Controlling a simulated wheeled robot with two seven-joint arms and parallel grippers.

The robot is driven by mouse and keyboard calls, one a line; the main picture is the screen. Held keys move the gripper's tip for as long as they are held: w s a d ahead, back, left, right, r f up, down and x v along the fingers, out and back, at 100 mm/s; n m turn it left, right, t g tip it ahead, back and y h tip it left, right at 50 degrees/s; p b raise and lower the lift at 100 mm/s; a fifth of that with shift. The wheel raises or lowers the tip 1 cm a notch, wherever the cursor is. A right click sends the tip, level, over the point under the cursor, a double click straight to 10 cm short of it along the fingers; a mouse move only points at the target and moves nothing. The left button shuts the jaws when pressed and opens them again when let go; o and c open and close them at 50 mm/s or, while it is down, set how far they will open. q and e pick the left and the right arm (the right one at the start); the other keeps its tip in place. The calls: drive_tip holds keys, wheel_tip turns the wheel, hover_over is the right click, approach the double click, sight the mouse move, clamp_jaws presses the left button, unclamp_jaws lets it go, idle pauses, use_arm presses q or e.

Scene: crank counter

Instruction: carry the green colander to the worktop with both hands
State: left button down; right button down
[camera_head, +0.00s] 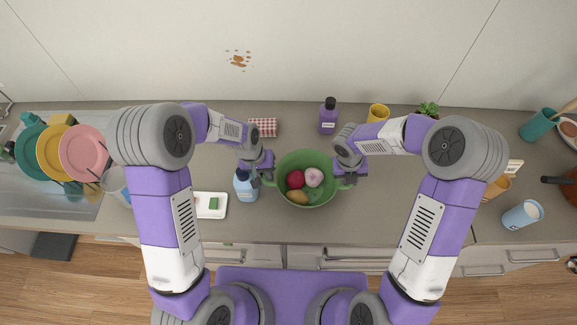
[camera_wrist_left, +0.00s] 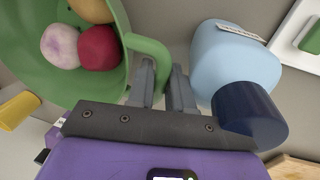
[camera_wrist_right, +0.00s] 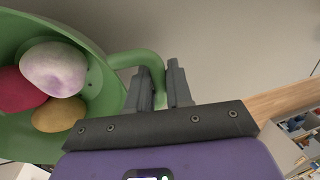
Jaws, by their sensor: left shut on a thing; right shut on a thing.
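The green colander (camera_head: 306,158) is at the middle of the grey worktop (camera_head: 228,233) in the head view, upright, with several fruits or vegetables inside, among them a red one (camera_head: 295,179) and a pale purple-white one (camera_head: 314,177). My left gripper (camera_head: 265,178) is shut on its left handle, which also shows in the left wrist view (camera_wrist_left: 150,46). My right gripper (camera_head: 347,180) is shut on its right handle, also in the right wrist view (camera_wrist_right: 135,58). I cannot tell whether the colander's base touches the worktop.
A light-blue bottle with a dark cap (camera_head: 245,189) stands close beside my left gripper. A white tray (camera_head: 222,214) lies left of it.

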use_arm(q)
drive_tip(key=shift+s+a+f, duration=0.1)
drive_tip(key=shift+s+f, duration=0.25)
drive_tip(key=shift+f, duration=0.4)
use_arm(e)
drive_tip(key=shift+s+f, duration=0.15)
drive_tip(key=shift+f, duration=0.2)
use_arm(q)
drive_tip(key=c, duration=1)
unclamp_jaws()
use_arm(e)
drive_tip(key=c, duration=1)
unclamp_jaws()
use_arm(q)
drive_tip(key=shift+w+a+r, duration=0.1)
drive_tip(key=shift+w+r, duration=0.05)
drive_tip(key=shift+r, duration=0.65)
use_arm(e)
drive_tip(key=shift+w+f, duration=0.1)
drive_tip(key=shift+w, duration=0.15)
use_arm(q)
drive_tip(key=shift+w+a+r, duration=0.1)
drive_tip(key=shift+a+r, duration=0.1)
drive_tip(key=shift+r, duration=1.7)
drive_tip(key=shift+w+a+r, duration=0.1)
drive_tip(key=shift+a+r, duration=0.1)
drive_tip(key=shift+r, duration=1.7)
use_arm(e)
drive_tip(key=shift+a, duration=0.1)
drive_tip(key=shift+o, duration=0.3)
